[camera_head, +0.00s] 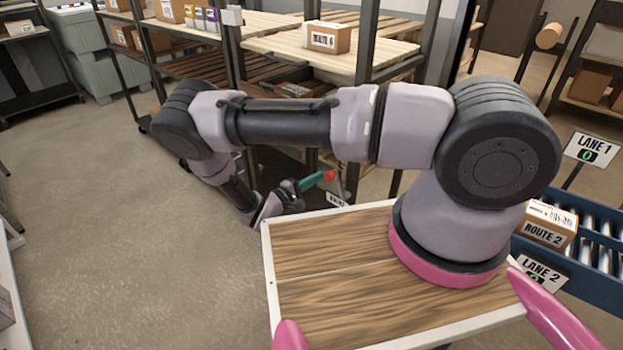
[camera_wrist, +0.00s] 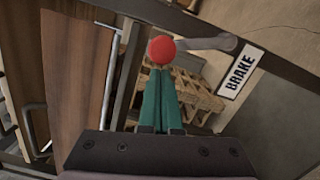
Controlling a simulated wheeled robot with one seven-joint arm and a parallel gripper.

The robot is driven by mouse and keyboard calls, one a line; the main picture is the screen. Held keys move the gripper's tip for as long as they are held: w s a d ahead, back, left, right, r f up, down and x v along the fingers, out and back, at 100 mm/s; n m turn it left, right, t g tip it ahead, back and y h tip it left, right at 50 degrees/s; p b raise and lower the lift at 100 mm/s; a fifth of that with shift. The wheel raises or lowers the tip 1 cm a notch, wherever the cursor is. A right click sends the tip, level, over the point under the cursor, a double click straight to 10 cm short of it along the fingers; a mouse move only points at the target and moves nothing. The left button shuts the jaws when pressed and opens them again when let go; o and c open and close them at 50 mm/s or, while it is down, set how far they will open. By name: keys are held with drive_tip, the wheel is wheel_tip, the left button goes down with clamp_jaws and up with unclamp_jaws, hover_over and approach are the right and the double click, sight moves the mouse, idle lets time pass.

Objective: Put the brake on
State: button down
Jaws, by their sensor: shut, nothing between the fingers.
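The brake lever (camera_wrist: 205,43) is a grey bar with a red ball knob (camera_wrist: 162,49) at its left end in the wrist view. A white plate reading BRAKE (camera_wrist: 240,72) is fixed on the dark rail beside it. My gripper (camera_wrist: 160,72) has green fingers, shut together and empty, with tips right at the red knob. I cannot tell whether they touch it. In the head view my gripper (camera_head: 321,177) reaches past the wooden top's far edge, and the red knob (camera_head: 330,175) shows at its tips. The plate (camera_head: 336,200) is partly visible below.
The wooden top (camera_head: 330,290) with a pale rim lies under my arm. A rack (camera_head: 350,60) with boxes stands beyond. A blue roller conveyor (camera_head: 585,285) with a ROUTE 2 box (camera_head: 545,232) is at right. Floor (camera_head: 130,230) at left is clear.

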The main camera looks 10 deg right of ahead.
sight(328, 175)
drive_tip(key=s+d+r+m, duration=0.1)
drive_tip(key=s+m, duration=0.1)
drive_tip(key=m, duration=0.1)
drive_tip(key=shift+s+d+r, duration=0.25)
drive_tip(key=shift+d+r, duration=0.15)
drive_tip(key=shift+s+d+r+m, duration=0.2)
drive_tip(key=shift+s+d+m, duration=0.1)
drive_tip(key=shift+s+d, duration=0.1)
drive_tip(key=shift+a, duration=0.1)
